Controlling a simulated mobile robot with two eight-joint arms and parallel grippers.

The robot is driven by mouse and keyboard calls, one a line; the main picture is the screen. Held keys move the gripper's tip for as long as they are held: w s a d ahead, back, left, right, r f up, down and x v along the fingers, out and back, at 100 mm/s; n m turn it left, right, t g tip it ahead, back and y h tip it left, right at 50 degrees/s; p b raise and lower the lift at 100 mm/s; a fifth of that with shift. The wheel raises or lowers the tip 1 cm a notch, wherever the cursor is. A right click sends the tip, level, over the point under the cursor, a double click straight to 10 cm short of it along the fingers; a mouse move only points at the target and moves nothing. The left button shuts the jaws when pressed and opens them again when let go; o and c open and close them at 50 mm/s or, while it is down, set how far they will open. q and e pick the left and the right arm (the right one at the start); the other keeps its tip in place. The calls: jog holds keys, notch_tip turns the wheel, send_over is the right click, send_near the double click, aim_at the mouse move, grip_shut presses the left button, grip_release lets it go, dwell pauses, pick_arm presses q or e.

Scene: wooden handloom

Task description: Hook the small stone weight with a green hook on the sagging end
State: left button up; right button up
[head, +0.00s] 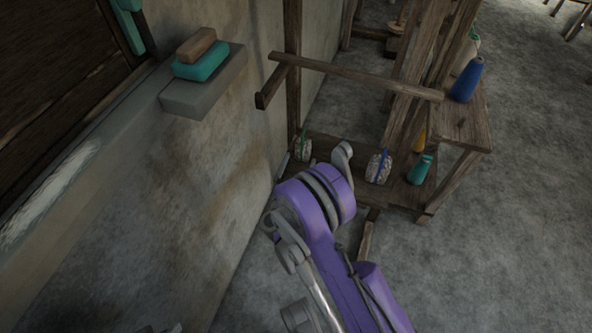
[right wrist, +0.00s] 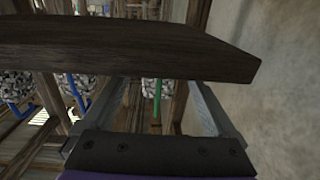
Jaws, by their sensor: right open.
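The small stone weight with a green hook (head: 303,149) sits on the loom's low shelf, near the wall. In the right wrist view the green hook (right wrist: 157,98) stands up from the speckled stone (right wrist: 150,87), between and beyond my fingers. My right gripper (head: 312,161) is open and empty, over the near edge of the shelf; its fingers (right wrist: 160,108) also show in the wrist view. A wooden beam partly covers the stone there. I cannot make out the sagging end.
A wooden bar (head: 355,78) crosses above the shelf. A wall ledge (head: 205,90) juts out at left. Floor at right is clear.

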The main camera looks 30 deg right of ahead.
aim_at(301, 157)
jog(key=x, duration=0.3)
jog(key=shift+x, duration=1.05)
